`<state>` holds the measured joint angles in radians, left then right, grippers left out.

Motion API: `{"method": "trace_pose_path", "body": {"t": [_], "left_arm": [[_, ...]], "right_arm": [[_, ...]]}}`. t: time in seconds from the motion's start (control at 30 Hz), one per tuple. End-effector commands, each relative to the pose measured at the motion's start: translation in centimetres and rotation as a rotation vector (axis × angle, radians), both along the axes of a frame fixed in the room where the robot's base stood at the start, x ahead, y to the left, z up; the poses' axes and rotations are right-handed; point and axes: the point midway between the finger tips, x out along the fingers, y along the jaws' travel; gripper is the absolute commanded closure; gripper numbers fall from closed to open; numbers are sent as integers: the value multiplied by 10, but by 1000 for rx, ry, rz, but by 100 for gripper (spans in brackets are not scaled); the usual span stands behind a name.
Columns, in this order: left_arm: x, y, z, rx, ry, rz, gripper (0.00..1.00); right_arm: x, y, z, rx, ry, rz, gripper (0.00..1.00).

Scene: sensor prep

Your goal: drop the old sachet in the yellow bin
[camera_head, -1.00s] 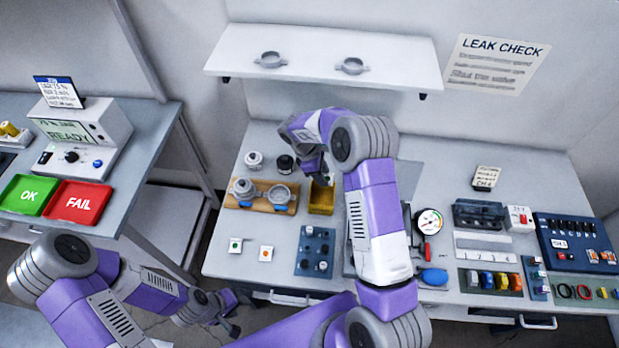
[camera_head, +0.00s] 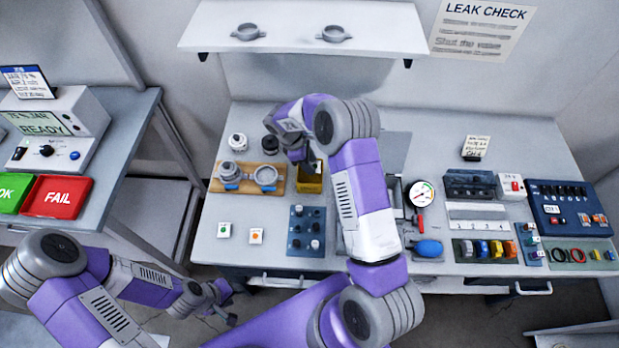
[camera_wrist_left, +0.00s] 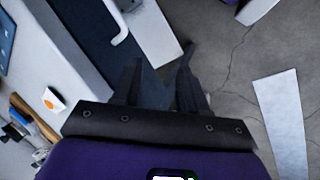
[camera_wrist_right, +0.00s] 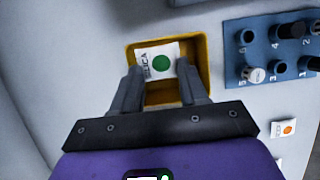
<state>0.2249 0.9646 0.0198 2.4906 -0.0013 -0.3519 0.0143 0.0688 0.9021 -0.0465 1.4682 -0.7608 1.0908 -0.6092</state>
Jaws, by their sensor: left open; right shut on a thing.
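A small white sachet with a green dot (camera_wrist_right: 158,62) is between the fingers of my right gripper (camera_wrist_right: 157,77), which is shut on it. The yellow bin (camera_wrist_right: 207,70) is an open box on the bench; the sachet shows over its opening in the right wrist view. How high the sachet is above the bin floor I cannot tell. In the head view my right gripper (camera_head: 306,164) is over the bin (camera_head: 310,184), and the sachet is hidden there. My left gripper (camera_head: 230,302) is open and empty, low in front of the bench; it also shows in the left wrist view (camera_wrist_left: 158,68).
A blue block with knobs (camera_head: 306,230) stands in front of the bin. A wooden board (camera_head: 247,187) with metal fittings is to its left. Two small white squares, one with a green dot (camera_head: 224,230) and one with an orange dot (camera_head: 256,236), lie on the bench.

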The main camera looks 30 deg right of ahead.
Motion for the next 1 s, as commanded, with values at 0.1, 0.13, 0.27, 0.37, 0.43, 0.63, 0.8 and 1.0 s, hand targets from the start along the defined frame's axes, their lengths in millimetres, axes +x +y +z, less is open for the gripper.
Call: {"method": "trace_pose_path", "body": {"t": [0.1, 0.13, 0.27, 0.37, 0.43, 0.63, 0.8, 1.0], "left_arm": [[0, 0, 0, 0, 0, 0, 57], [0, 0, 0, 0, 0, 0, 57], [0, 0, 0, 0, 0, 0, 57], [0, 0, 0, 0, 0, 0, 57], [0, 0, 0, 0, 0, 0, 57], [0, 0, 1, 0, 0, 0, 57], [0, 0, 3, 0, 0, 0, 57], [0, 0, 4, 0, 0, 0, 57]], "right_arm": [[0, 0, 0, 0, 0, 0, 45], [0, 0, 1, 0, 0, 0, 40], [0, 0, 1, 0, 0, 0, 27], [0, 0, 0, 0, 0, 0, 27], [0, 0, 0, 0, 0, 0, 27], [3, 4, 12, -1, -3, 0, 27], [9, 14, 40, 0, -4, 2, 27], [14, 23, 64, 0, -2, 0, 27]]}}
